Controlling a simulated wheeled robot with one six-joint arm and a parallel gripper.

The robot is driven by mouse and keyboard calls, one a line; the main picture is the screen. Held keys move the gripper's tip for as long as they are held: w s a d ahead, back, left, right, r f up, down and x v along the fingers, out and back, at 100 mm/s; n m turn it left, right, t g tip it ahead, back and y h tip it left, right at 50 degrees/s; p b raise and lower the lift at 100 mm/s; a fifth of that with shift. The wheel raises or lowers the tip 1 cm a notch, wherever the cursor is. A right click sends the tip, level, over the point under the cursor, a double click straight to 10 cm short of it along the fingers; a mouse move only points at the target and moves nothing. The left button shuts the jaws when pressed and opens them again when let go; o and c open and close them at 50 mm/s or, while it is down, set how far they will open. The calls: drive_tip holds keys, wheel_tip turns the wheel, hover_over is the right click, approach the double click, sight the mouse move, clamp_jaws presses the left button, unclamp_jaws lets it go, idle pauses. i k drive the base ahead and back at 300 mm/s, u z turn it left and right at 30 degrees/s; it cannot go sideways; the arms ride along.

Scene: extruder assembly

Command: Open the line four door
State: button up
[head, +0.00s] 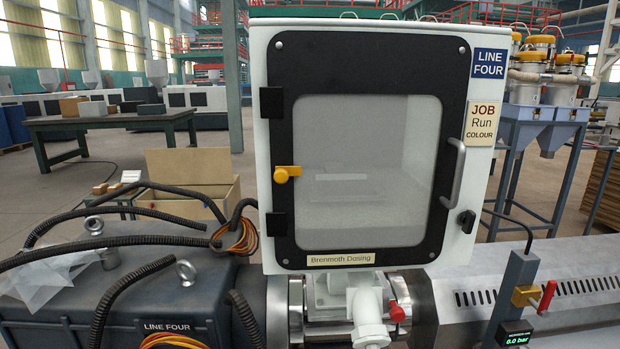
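The line four door (292,145) is a black-framed panel with a clear window on a white cabinet (258,205). It looks shut. Its grey bar handle (454,172) is upright on the right side. Black hinges show on the left edge. A yellow knob (281,176) sits on the left of the frame. A blue LINE FOUR label (489,63) is at the upper right. My gripper is not in view.
Below the cabinet are a white fitting and a red knob (397,312). A grey post with a red-handled valve (547,297) and a pressure display stands at the lower right. Black hoses (120,240) cross the dark machine housing at left. A workbench (100,122) stands behind.

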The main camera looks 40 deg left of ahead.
sight(300, 63)
drive_tip(key=k, duration=0.15)
drive_tip(key=u, duration=0.85)
